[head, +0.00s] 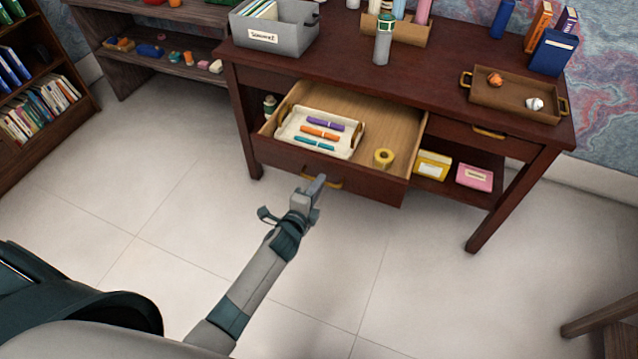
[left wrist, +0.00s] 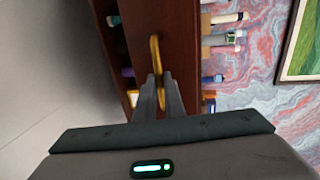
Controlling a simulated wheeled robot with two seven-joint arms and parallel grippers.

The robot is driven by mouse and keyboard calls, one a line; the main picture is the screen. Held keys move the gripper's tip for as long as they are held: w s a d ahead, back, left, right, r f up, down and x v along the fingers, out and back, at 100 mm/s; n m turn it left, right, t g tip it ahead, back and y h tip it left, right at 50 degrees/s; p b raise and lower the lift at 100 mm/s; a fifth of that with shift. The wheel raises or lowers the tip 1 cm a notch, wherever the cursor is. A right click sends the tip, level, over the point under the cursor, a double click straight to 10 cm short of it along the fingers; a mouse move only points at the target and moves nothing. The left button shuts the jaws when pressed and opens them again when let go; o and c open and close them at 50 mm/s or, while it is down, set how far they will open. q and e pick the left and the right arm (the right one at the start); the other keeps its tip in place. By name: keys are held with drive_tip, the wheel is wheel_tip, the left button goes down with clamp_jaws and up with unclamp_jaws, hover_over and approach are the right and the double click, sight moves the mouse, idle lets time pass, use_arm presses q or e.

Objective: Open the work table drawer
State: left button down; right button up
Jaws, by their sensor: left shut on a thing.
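The work table (head: 360,60) is dark reddish wood. Its left drawer (head: 345,180) stands pulled well out, with its light wooden inside showing. A brass handle (head: 330,184) is on the drawer front; it also shows in the left wrist view (left wrist: 155,55). My left gripper (head: 318,184) is at this handle, its fingers closed around it. In the left wrist view the two fingers (left wrist: 161,90) meet at the handle. My right gripper is not in view.
A second, closed drawer (head: 470,134) is at the right of the table. A brown tray (head: 490,95) and a grey bin (head: 285,40) stand on top. A low shelf (head: 150,55) and bookcase (head: 35,110) are at left. The tiled floor in front is clear.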

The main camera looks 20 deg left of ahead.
use_arm(q)
drive_tip(key=c, duration=1.9)
unclamp_jaws()
drive_tip(key=shift+o, duration=0.2)
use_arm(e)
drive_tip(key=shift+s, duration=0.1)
